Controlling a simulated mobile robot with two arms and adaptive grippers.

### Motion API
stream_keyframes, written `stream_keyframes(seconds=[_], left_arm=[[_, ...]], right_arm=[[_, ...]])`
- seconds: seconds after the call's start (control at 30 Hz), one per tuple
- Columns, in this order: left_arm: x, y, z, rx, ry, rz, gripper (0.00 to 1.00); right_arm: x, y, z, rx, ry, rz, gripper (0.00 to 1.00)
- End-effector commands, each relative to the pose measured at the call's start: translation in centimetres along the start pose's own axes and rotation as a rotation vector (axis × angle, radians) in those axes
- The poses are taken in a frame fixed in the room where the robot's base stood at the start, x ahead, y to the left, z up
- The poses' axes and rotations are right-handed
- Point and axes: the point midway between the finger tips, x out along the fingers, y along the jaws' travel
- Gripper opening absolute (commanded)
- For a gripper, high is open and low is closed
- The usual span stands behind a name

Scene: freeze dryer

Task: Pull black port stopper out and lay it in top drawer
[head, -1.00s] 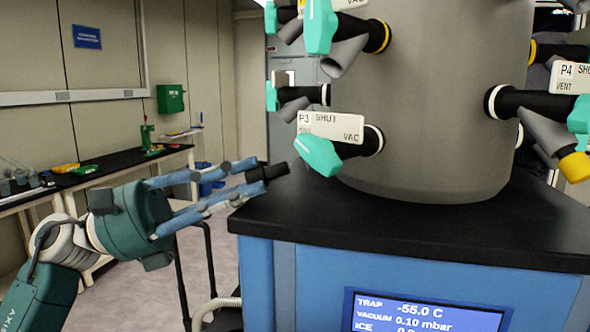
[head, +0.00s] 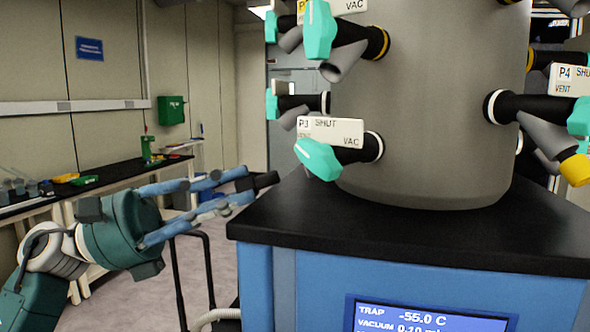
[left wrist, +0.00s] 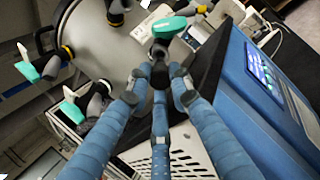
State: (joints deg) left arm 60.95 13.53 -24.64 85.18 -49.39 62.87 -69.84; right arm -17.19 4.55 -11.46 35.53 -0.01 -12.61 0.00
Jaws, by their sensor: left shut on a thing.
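My left gripper (head: 243,186) is shut on the black stopper (head: 265,181). It holds the stopper roughly level in the air, left of the drum and apart from it. In the left wrist view the stopper (left wrist: 160,74) sits between the blue fingers. The P3 port valve (head: 354,153) is on the lower left of the grey drum (head: 435,120), with a teal handle (head: 318,159) and a label reading SHUT and VAC. The open mouth of the P3 port cannot be made out. No drawer can be made out. My right gripper is not in view.
The drum stands on a black top (head: 400,235) over a blue cabinet (head: 310,285) with a lit display (head: 430,316). Other valves stick out of the drum. A side bench (head: 110,173) with small items runs along the left wall. Open floor lies between.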

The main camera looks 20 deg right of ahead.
Motion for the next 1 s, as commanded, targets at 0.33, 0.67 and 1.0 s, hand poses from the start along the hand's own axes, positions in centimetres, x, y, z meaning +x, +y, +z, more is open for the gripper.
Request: stream_keyframes(seconds=[0.33, 0.67, 1.0], left_arm=[[0.7, 0.0, 0.0, 0.001, 0.000, -0.001, 0.00], [1.4, 0.0, 0.0, 0.001, 0.000, 0.000, 0.00], [1.3, 0.0, 0.0, 0.001, 0.000, 0.000, 0.00]], right_arm=[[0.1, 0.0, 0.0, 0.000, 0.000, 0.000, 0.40], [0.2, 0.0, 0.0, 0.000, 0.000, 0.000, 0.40], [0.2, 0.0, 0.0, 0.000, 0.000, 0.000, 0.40]])
